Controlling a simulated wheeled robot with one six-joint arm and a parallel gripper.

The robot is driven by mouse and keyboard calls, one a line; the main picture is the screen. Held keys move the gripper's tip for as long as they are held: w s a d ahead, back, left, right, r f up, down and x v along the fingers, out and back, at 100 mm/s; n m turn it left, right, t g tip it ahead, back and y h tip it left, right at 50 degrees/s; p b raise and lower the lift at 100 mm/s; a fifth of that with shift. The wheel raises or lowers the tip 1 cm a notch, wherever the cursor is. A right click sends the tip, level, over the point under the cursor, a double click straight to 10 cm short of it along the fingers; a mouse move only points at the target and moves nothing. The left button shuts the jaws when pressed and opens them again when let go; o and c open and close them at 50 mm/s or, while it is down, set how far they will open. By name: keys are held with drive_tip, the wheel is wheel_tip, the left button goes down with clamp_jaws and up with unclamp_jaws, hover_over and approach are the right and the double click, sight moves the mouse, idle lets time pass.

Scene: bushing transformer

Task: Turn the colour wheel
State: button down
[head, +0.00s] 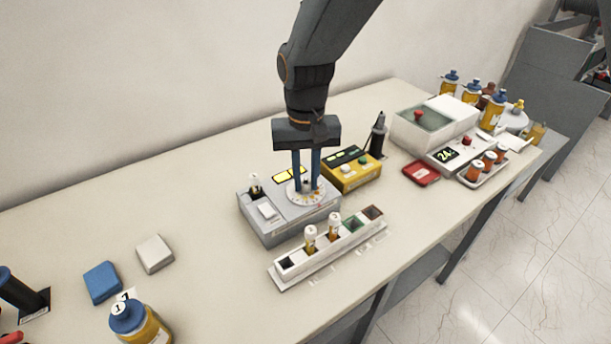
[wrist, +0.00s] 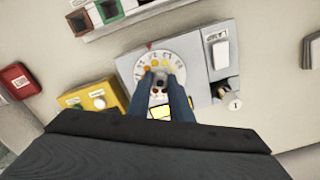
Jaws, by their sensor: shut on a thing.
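The colour wheel (head: 310,194) is a round white disc with yellow to orange dots around its rim. It lies on top of a grey box-shaped device (head: 283,220) on the table. My gripper (head: 306,187) points down from above with its two blue fingers at the middle of the wheel. In the wrist view the fingers (wrist: 160,82) close on the centre knob, which they mostly hide. The wheel's dotted far rim (wrist: 153,53) shows in the wrist view, with a small red pointer mark (wrist: 149,44) at its edge.
The device also carries a white switch (head: 267,211) and a small vial (head: 256,187). A white rack (head: 328,251) with two vials stands in front. A yellow box (head: 351,170) stands close behind to the right.

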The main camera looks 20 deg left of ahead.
sight(306, 183)
idle(0.3)
drive_tip(key=c, duration=1.6)
unclamp_jaws()
wheel_tip(306, 183, up, 8)
drive_tip(key=shift+f+b, duration=0.1)
drive_tip(key=shift+b, duration=0.9)
